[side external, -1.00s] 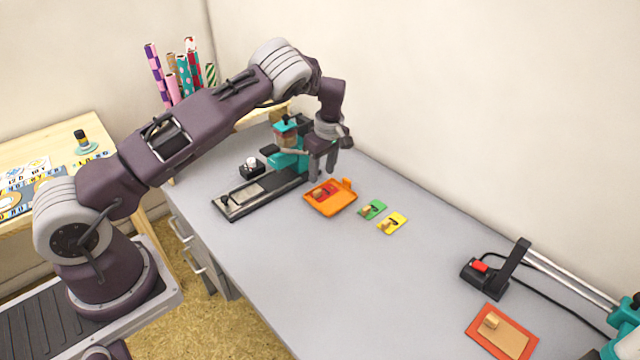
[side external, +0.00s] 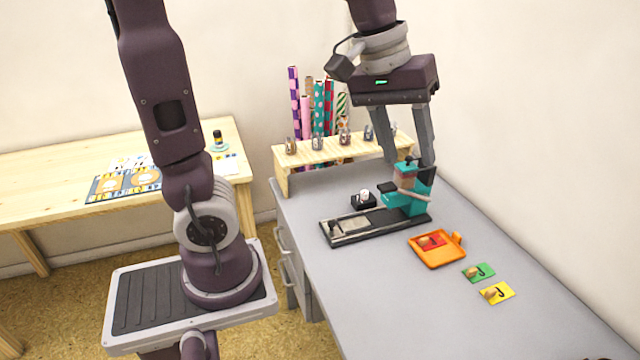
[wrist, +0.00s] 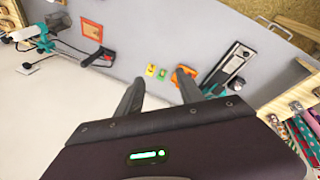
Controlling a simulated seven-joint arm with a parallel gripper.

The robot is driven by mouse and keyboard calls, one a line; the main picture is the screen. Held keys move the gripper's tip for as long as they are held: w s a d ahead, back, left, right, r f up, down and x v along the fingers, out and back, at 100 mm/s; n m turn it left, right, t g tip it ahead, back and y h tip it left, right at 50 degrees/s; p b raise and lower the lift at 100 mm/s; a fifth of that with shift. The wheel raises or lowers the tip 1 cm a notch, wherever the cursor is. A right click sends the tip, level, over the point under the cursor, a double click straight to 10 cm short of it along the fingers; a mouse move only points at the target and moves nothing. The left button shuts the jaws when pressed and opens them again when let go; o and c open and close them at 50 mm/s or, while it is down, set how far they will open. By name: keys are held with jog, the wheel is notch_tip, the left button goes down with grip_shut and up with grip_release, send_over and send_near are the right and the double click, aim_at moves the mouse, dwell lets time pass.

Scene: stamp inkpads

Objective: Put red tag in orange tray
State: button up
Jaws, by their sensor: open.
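The red tag (side external: 431,241) with its small wooden knob lies inside the orange tray (side external: 440,264) in the side external view. The tray sits flat on the grey desk and also shows in the wrist view (wrist: 181,72), where the tag cannot be made out clearly. My gripper (side external: 408,164) is open with nothing between its fingers. It is raised high above the desk, up and left of the tray in the picture and apart from it. Its two fingers also show in the wrist view (wrist: 158,90).
A green tag (side external: 478,272) and a yellow tag (side external: 497,293) lie beside the tray. A teal and black stamping press (side external: 375,224) stands left of it. A wooden rack (side external: 330,153) is behind.

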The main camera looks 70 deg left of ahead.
jog(key=s+d+f+m+t+y, duration=0.1)
jog(key=s+m, duration=0.6)
jog(key=s, duration=0.7)
jog(key=shift+s+d+f+t, duration=0.4)
jog(key=shift+d+f+t, duration=0.15)
jog(key=shift+d+t, duration=0.05)
